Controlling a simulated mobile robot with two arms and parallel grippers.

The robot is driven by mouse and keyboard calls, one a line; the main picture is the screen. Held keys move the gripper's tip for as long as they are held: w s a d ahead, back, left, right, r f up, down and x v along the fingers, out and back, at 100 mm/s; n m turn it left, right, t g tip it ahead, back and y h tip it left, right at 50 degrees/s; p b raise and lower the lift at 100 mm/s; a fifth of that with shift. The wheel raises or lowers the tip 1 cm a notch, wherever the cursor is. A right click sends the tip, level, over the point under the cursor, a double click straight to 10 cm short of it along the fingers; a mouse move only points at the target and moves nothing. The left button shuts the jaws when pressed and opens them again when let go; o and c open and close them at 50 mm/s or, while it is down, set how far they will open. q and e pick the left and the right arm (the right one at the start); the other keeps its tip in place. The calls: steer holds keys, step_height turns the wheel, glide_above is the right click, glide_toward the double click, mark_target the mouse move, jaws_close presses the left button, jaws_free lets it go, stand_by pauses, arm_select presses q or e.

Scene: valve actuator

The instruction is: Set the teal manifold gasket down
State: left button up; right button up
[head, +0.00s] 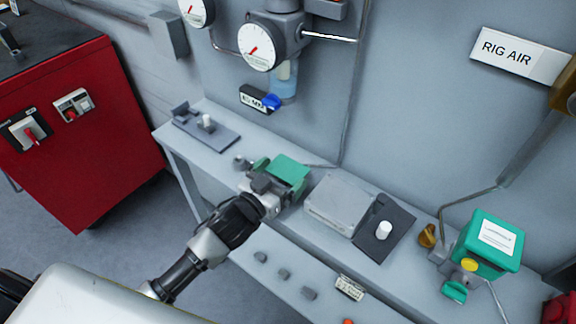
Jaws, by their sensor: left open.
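The teal manifold gasket (291,170) appears as a flat teal piece at the far end of my left arm, over the back bench. My left gripper (268,187) is open right at the gasket's near side. Its fingers overlap the gasket's near edge in the picture, so I cannot tell whether they touch it. The gasket's underside is hidden, and I cannot tell whether it lies flat on something. My right gripper is not in view.
A grey bench (270,152) runs along the wall. A grey box (341,203) and a dark plate (383,235) with a white peg stand right of the gripper. A teal labelled box (487,240) is further right. Gauges (258,48) hang above. A red cabinet (75,125) stands left.

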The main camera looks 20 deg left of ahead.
arm_select(q)
steer(key=c, duration=0.6)
steer(key=shift+o, duration=0.2)
steer(key=shift+r, duration=0.1)
